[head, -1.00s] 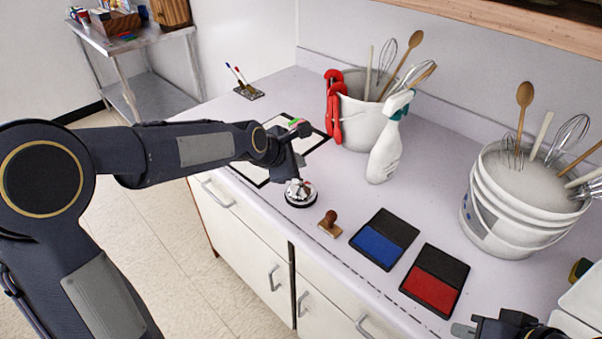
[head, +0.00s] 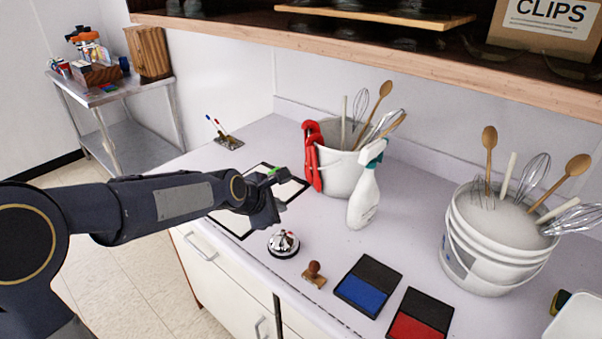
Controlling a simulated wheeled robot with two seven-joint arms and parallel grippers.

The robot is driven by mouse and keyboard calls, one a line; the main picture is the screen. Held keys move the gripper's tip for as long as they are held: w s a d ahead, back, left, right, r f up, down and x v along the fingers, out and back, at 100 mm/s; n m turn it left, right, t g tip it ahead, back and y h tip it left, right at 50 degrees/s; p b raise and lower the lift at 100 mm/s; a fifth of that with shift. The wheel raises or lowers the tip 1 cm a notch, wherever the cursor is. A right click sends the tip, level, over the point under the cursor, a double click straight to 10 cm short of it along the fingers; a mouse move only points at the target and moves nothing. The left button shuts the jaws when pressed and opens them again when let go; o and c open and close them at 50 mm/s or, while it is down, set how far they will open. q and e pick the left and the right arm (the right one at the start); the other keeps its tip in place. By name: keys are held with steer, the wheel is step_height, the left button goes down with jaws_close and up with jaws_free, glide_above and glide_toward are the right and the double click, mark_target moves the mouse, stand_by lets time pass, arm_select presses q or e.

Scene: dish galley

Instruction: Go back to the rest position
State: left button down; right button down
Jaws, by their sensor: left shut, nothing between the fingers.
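My left gripper (head: 268,215) is shut and empty. It is above the counter, just behind and left of the silver call bell (head: 284,243), with a small visible gap between them. The arm comes in from the left and covers part of a white clipboard-like sheet with a black border (head: 293,189). My right gripper is out of view.
On the counter (head: 235,262) are a wooden stamp (head: 314,275), blue (head: 361,293) and red (head: 414,328) ink pads, a spray bottle (head: 364,200) and two utensil buckets (head: 338,177) (head: 492,262). A wooden shelf (head: 400,65) overhangs the back. A metal side table (head: 120,90) stands far left.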

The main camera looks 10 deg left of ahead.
arm_select(q)
steer(key=s+a+r+m+g, duration=0.1)
steer(key=s+a+r+m, duration=0.1)
steer(key=s+a+m, duration=0.35)
steer(key=s+a+r+m, duration=0.1)
steer(key=s+a+m, duration=0.15)
steer(key=s, duration=0.65)
steer(key=s+f+m+g, duration=0.1)
steer(key=s+f+m, duration=0.3)
steer(key=s+m, duration=0.7)
steer(key=s, duration=0.6)
steer(key=shift+s+a+f+m+g+y, duration=0.2)
steer(key=shift+s+m+g+y, duration=0.1)
steer(key=shift+s, duration=0.1)
